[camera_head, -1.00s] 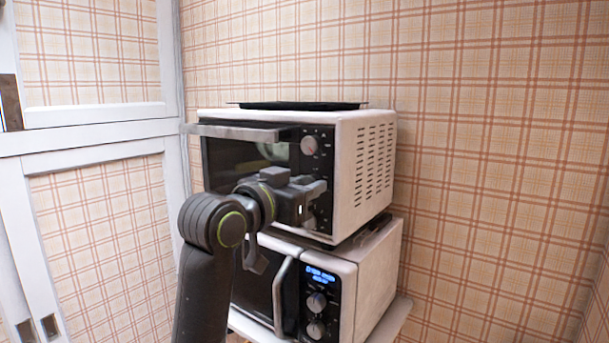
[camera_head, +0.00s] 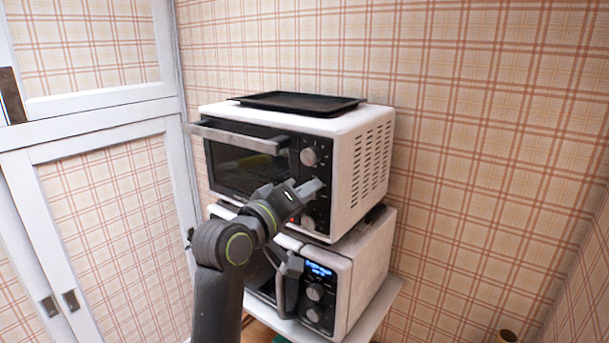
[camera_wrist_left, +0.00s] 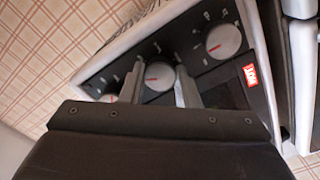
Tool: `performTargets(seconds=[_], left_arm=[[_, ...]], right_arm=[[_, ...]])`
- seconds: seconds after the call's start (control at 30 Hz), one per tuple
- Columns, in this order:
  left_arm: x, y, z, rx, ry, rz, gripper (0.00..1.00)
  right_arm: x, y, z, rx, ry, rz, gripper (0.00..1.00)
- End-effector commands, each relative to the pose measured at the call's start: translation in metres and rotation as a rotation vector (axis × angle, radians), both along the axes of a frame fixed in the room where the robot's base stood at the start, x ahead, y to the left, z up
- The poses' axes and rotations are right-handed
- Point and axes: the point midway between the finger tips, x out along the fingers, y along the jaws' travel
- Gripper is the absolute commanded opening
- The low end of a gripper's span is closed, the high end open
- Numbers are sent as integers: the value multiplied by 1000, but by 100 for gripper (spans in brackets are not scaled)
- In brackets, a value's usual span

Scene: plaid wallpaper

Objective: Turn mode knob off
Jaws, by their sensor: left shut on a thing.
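A white toaster oven (camera_head: 361,170) with a black front stands on a white microwave (camera_head: 366,270). Its control panel has three round grey knobs in a column. The upper knob (camera_head: 310,156) and lower knob (camera_head: 308,222) show in the head view; my gripper hides the middle one there. In the left wrist view the middle knob (camera_wrist_left: 160,74) shows a red pointer line and sits between two other knobs. My left gripper (camera_head: 311,189) is at the panel, its fingers on either side of the middle knob, shut on it. I cannot read the dial marks. My right gripper is not in view.
A black tray (camera_head: 300,103) lies on top of the oven. The oven door's handle bar (camera_head: 235,137) sticks out on the left. The microwave has its own knobs and a blue display (camera_head: 319,269). A white-framed door (camera_head: 105,215) stands at the left; plaid wall is behind.

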Motion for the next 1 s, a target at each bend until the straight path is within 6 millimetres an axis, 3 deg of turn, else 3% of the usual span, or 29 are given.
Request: performTargets(seconds=[0.03, 0.3, 0.6, 1.0], left_arm=[[0, 0, 6, -37, 31, 0, 6], [0, 0, 4, -217, 160, 0, 6], [0, 0, 1, -346, 251, 0, 6], [0, 0, -1, -396, 287, 0, 6]], right_arm=[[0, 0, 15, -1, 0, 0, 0], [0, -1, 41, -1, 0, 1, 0], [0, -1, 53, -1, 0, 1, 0], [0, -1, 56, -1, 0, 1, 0]])
